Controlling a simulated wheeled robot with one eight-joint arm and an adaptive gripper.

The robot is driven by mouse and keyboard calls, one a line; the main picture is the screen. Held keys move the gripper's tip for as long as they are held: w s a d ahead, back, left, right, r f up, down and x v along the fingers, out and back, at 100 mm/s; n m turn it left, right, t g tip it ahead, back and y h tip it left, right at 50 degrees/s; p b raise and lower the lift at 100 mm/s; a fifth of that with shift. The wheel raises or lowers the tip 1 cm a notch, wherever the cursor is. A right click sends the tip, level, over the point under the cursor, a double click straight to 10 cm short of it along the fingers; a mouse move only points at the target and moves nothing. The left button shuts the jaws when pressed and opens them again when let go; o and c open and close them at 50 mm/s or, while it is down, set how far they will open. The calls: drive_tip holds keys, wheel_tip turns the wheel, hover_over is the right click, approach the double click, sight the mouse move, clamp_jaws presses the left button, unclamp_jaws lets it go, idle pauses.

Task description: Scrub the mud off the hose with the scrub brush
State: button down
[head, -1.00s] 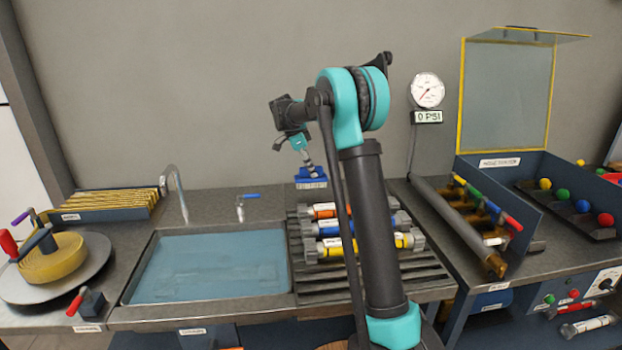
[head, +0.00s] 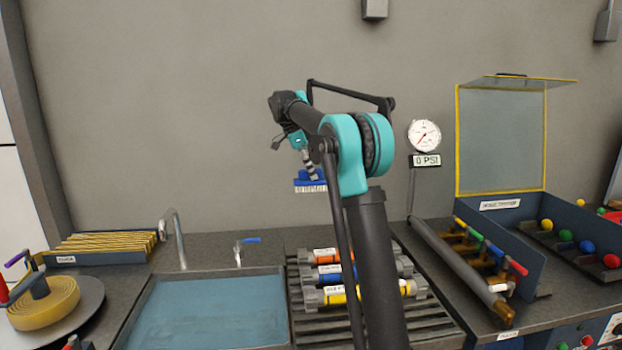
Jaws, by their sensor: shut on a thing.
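My gripper (head: 307,164) is shut on the scrub brush (head: 311,176), a blue block with pale bristles facing down. The brush is in the air in front of the wall, above the back of the counter. My arm stands in the middle of the view and hides part of the slatted rack. A tan-yellow coiled hose (head: 45,302) lies on a round grey turntable (head: 92,307) at the far left, well apart from the brush. I cannot make out mud on it at this size.
A sink basin (head: 210,312) with blue inside lies left of centre. The slatted rack (head: 320,322) holds several banded cylinders. A blue-handled tap (head: 240,250) stands behind the sink. A gauge (head: 424,135) reads 0 PSI. An open-lidded box (head: 500,205) is at right.

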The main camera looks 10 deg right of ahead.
drive_tip(key=c, duration=2)
unclamp_jaws()
clamp_jaws()
